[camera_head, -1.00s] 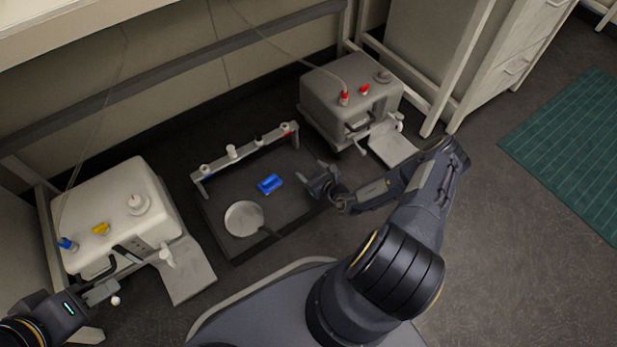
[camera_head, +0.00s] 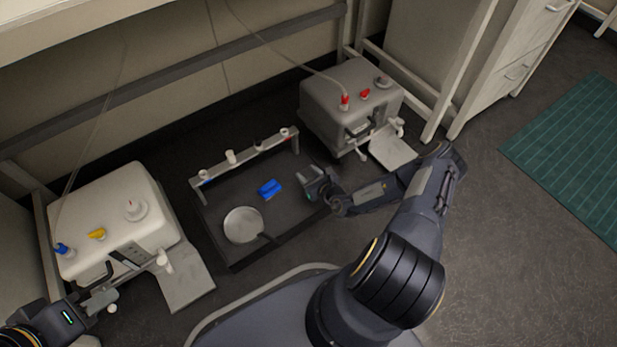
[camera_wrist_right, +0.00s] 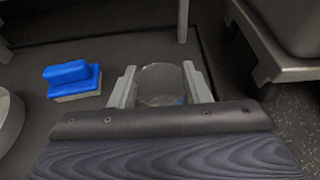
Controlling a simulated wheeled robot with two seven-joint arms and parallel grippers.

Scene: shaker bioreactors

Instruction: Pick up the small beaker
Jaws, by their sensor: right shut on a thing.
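The small beaker (camera_wrist_right: 162,88) is clear glass and shows in the right wrist view between the two fingers of my right gripper (camera_wrist_right: 160,84). That gripper is shut on it, with a finger at each side. In the head view my right gripper (camera_head: 309,188) is over the right edge of the dark tray; the beaker is too small and see-through to make out clearly there. My left gripper (camera_head: 104,301) is at the lower left, in front of the white bioreactor box; its jaw opening is not clear.
The dark tray (camera_head: 220,206) holds a blue-topped block (camera_head: 270,189) and a round pale pan (camera_head: 243,224). A rack (camera_head: 216,172) with small bottles stands along its back. A white box (camera_head: 110,210) is at left, a grey box (camera_head: 335,95) at back right.

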